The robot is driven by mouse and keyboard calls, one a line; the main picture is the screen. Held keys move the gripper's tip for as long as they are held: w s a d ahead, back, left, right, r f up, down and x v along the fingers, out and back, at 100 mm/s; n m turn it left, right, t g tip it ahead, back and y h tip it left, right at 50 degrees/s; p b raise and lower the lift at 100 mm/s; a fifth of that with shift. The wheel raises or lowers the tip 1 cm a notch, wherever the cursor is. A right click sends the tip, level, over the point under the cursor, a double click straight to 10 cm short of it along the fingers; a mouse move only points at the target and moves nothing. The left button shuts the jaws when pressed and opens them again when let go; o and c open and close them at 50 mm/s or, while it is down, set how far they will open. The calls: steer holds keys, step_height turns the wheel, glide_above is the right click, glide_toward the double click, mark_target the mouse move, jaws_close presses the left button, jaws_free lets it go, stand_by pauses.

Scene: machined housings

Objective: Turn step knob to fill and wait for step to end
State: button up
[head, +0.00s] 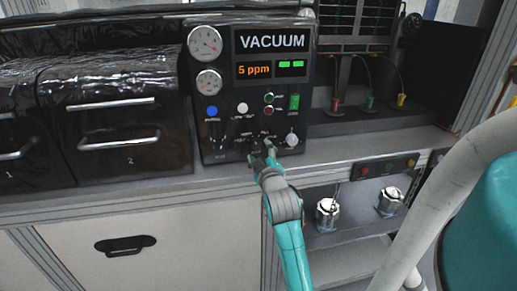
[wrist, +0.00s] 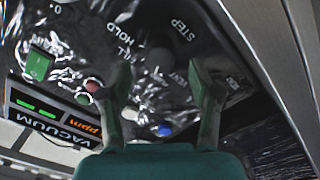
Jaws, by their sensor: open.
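The black vacuum panel (head: 225,130) stands on the bench with a lit display reading 5 ppm (head: 254,70). My gripper (head: 264,152) is at the lower middle of the panel front, and its jaws are open. In the wrist view the two fingers of my gripper (wrist: 159,80) are spread in front of the panel face. The labels STEP (wrist: 184,30), HOLD and part of FILL show there, turned over.
The panel also carries a green switch (head: 294,102), a blue button (head: 211,111), a white button (head: 242,107) and a pale knob (head: 292,140). Black drawers (head: 115,120) stand left. Silver fittings (head: 327,214) sit below right. The bench edge runs under the panel.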

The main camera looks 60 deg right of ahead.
mark_target(257, 144)
steer(key=shift+x, duration=1.45)
steer(key=c, duration=1.1)
steer(key=shift+c, duration=0.2)
steer(key=m, duration=0.8)
steer(key=shift+m, duration=0.5)
